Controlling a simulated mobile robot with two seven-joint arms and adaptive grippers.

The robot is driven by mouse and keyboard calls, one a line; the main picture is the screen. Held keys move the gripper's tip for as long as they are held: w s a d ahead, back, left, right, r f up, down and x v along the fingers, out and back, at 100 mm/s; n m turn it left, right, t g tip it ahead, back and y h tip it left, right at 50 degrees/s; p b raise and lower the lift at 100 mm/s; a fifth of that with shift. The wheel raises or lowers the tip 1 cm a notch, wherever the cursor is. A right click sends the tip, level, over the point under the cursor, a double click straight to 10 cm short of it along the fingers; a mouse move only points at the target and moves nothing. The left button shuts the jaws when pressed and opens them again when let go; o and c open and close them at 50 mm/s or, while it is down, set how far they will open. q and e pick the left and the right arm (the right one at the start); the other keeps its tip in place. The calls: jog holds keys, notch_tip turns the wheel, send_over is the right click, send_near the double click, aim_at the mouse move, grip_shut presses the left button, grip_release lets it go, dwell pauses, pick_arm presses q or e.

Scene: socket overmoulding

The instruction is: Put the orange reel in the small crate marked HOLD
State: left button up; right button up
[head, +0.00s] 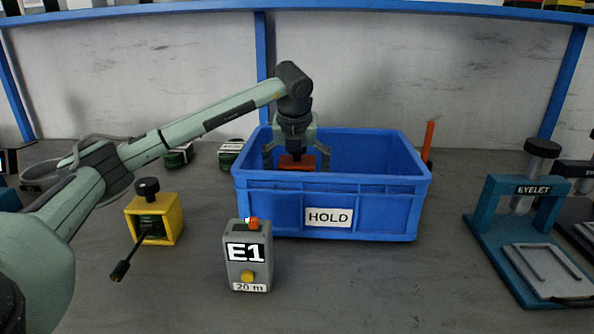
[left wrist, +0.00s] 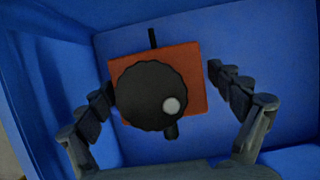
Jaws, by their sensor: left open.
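The orange reel (head: 297,161) is inside the small blue crate marked HOLD (head: 270,205), towards its left end. The crate's near wall hides the reel's lower part in the head view. In the left wrist view, the reel's orange square body (left wrist: 187,62) shows under a round black knob, with blue crate walls (left wrist: 60,100) around it. My left gripper (head: 297,160) points down into the crate above the reel. Its fingers (left wrist: 165,100) are spread on either side of the reel, with gaps visible. My right gripper is in neither view.
A yellow reel (head: 172,212) and a grey box marked E1 (head: 248,272) stand on the grey bench in front and left. A teal EYELET press (head: 500,225) stands right. Dark green-and-white items (head: 230,152) and an orange post (head: 429,138) are beside the crate.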

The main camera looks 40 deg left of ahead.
pick_arm(q)
jog(key=v, duration=1.2)
